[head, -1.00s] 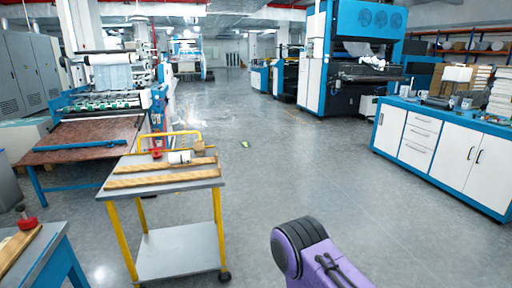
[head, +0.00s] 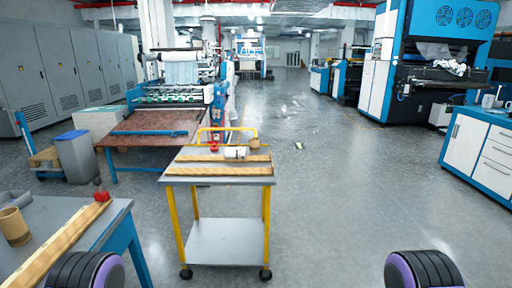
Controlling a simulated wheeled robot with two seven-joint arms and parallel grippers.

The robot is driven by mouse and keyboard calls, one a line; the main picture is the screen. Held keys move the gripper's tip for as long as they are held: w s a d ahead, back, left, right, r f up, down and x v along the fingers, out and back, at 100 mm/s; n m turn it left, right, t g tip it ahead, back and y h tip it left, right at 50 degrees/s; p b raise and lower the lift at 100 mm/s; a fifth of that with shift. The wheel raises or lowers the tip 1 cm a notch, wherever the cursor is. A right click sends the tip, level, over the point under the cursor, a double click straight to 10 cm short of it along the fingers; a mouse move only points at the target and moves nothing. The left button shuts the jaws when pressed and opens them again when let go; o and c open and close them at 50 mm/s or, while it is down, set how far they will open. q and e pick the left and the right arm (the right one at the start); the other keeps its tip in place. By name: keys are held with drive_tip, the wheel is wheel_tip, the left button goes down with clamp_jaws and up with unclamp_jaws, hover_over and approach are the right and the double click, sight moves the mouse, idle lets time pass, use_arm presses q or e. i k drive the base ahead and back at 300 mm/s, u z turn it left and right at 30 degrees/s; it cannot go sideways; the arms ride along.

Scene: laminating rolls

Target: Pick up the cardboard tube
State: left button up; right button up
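A short brown cardboard tube (head: 14,226) stands upright on the grey-topped table at the far left. A second, smaller tan cylinder (head: 255,145) stands at the back right of the cart; it is too small to tell if it is hollow. A white roll (head: 235,153) lies on the cart between wooden rails. Which one the task means, I cannot tell. Only purple and black links of my arms show at the bottom edge; neither gripper is in view.
The yellow-legged cart (head: 225,180) stands ahead. The blue-legged left table (head: 100,226) carries a wooden rail (head: 60,246) and a red knob (head: 101,196). A grey bin (head: 78,158) and a laminating machine (head: 160,125) stand behind. Floor right of the cart is clear.

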sight(254, 142)
drive_tip(key=u, duration=0.35)
drive_tip(key=i, duration=2.4)
drive_tip(key=z, duration=1.5)
